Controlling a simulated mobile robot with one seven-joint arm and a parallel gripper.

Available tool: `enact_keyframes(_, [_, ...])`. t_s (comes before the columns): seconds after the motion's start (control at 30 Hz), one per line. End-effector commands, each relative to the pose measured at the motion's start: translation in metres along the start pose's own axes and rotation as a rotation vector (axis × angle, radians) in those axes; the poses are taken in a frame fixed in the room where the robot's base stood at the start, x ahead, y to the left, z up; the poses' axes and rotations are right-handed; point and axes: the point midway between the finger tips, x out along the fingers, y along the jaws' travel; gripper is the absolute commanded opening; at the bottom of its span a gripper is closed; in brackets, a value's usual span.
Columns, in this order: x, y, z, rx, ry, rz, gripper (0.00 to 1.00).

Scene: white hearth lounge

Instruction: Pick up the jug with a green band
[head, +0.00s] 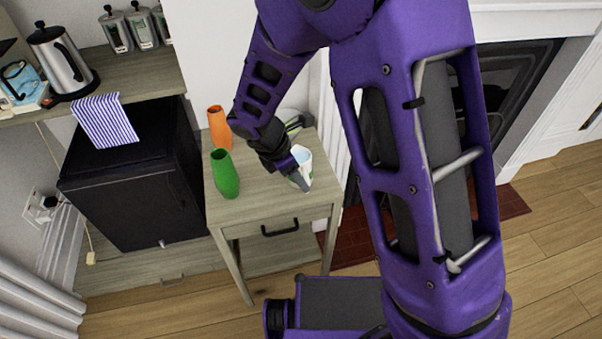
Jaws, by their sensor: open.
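A small white vessel (304,158) with a bluish-green patch stands on the small wooden table (245,209), near its right edge. It looks like the jug, but its band is mostly hidden. My gripper (297,179) is open, low over the table at the vessel's near left side. One finger covers part of the vessel's lower front. I cannot tell whether the fingers touch it or sit around it.
A green vase (225,176) and an orange vase (218,128) stand left on the table. A dark object (294,124) lies behind my gripper, partly hidden. A black mini fridge (140,195) and a shelf with a kettle (61,62) are at left.

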Motion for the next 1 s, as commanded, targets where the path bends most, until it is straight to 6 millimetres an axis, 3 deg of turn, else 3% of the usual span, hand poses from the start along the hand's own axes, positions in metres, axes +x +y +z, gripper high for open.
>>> enact_keyframes(0.23, [0.042,-0.001,-0.001,0.000,-0.001,-0.005,0.51])
enact_keyframes(0.57, [0.049,-0.001,0.000,-0.001,0.000,-0.002,0.51])
enact_keyframes(0.87, [0.049,-0.001,0.000,0.000,0.000,-0.002,0.01])
enact_keyframes(1.0, [0.049,-0.001,0.000,0.000,0.000,-0.002,0.00])
